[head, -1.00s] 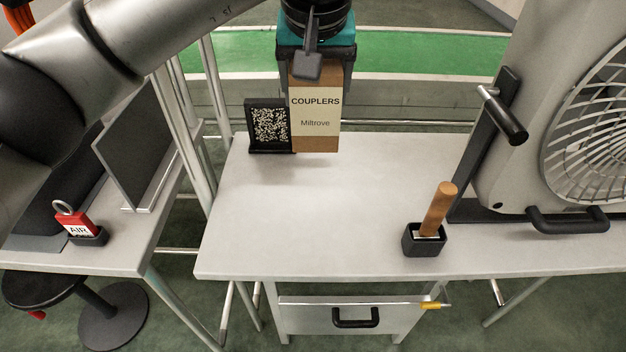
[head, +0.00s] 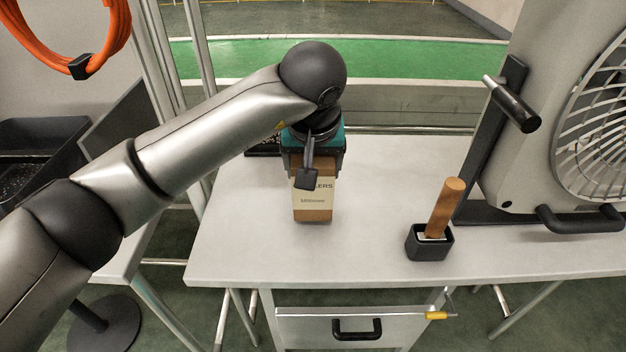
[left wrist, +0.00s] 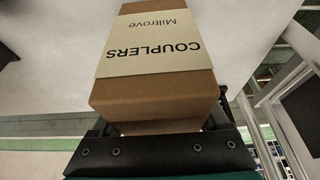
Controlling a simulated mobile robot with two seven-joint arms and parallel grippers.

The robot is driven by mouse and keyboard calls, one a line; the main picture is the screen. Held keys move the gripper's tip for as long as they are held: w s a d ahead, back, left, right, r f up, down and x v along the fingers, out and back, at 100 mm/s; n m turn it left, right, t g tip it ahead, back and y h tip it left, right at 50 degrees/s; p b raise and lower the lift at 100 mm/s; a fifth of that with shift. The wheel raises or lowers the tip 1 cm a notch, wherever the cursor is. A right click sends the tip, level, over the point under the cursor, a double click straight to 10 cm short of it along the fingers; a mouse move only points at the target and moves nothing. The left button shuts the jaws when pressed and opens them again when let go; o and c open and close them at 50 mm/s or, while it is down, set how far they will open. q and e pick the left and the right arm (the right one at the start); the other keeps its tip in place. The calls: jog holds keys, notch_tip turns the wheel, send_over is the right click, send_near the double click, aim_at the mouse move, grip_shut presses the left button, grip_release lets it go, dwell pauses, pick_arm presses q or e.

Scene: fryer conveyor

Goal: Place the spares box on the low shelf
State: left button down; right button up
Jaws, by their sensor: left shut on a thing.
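The spares box is a brown cardboard box (head: 313,214) with a cream label; it hangs upright below my left gripper (head: 315,166) in the head view. The gripper is shut on its top, and a dark grey part covers some of the label. In the left wrist view the box (left wrist: 155,92) fills the middle, its label reading "COUPLERS Miltrove", with the jaws (left wrist: 160,135) at its top end. I cannot tell whether its bottom touches the table. My right gripper is not in view. I cannot make out a low shelf.
The grey table (head: 250,245) is clear around the box. A black holder (head: 430,243) with a wooden-handled tool (head: 445,208) stands to the right, before a large fan housing (head: 590,130). A drawer (head: 300,325) is below. A dark stand (head: 262,148) is partly hidden behind my arm.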

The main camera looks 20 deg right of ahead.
pick_arm(q)
notch_tip(320, 180, down, 2)
jog(key=shift+f, duration=0.2)
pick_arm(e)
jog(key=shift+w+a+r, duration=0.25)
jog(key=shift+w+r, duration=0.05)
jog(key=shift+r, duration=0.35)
pick_arm(q)
jog(key=shift+f+b, duration=0.15)
jog(key=shift+b, duration=0.2)
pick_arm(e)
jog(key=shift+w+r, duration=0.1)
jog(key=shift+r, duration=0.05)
pick_arm(q)
grip_release()
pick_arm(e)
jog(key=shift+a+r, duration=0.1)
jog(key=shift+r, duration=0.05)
pick_arm(q)
jog(key=p+v, duration=0.3)
jog(key=v, duration=0.8)
jog(key=shift+w, duration=0.1)
jog(key=shift+s+a+r+p, duration=0.1)
jog(key=shift+s+r+p, duration=0.2)
jog(key=shift+r, duration=0.35)
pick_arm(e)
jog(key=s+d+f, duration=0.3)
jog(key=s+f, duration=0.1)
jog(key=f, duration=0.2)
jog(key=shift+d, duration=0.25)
